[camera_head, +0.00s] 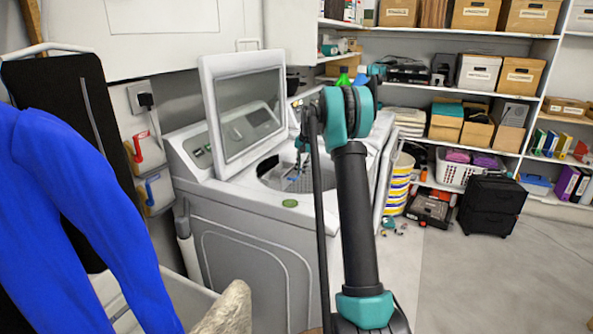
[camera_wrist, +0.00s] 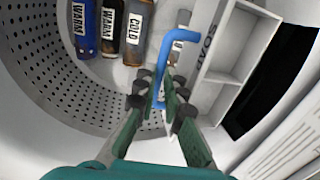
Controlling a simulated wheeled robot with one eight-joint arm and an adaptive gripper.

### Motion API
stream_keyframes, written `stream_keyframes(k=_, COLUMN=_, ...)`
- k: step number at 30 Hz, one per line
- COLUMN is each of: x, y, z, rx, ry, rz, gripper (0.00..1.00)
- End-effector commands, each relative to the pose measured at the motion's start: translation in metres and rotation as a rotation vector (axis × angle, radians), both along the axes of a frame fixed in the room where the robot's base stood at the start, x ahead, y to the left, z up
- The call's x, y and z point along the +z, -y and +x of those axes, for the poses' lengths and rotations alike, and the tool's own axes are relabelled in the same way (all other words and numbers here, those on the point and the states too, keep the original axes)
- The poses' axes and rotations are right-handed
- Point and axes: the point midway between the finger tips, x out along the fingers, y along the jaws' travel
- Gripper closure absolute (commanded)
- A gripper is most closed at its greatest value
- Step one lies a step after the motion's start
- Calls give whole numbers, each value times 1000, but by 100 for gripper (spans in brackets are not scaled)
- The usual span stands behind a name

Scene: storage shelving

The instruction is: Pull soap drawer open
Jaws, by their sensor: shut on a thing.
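The soap drawer (camera_wrist: 233,50) is a white divided tray with dark "SOAP" lettering, inside the washing machine's round opening in the wrist view. A bent blue handle (camera_wrist: 176,36) lies beside it, its upper end reaching toward the drawer. My gripper (camera_wrist: 158,82) has its fingers on either side of the blue handle's straight part and is shut on it. The fingers hide part of the handle, and I cannot see clearly where it joins the drawer. In the head view my arm reaches into the open top of the white washing machine (camera_head: 250,233).
Blue "WARM" (camera_wrist: 83,25), dark "WARM" (camera_wrist: 111,30) and brown "COLD" (camera_wrist: 139,35) labelled pieces sit near the perforated drum (camera_wrist: 60,95). The raised glass lid (camera_head: 245,110) stands left of my arm.

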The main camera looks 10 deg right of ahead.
Motion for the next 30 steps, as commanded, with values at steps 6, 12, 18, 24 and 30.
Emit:
stream_keyframes(k=6, x=0, y=0, z=1, rx=0, ry=1, rz=0, gripper=81)
stream_keyframes(k=12, x=0, y=0, z=1, rx=0, ry=1, rz=0, gripper=81)
stream_keyframes(k=18, x=9, y=1, z=0, rx=0, ry=1, rz=1, gripper=81)
stream_keyframes(k=24, x=44, y=6, z=-4, rx=0, ry=1, rz=1, gripper=81)
stream_keyframes(k=30, x=83, y=12, z=-8, rx=0, ry=1, rz=0, gripper=81)
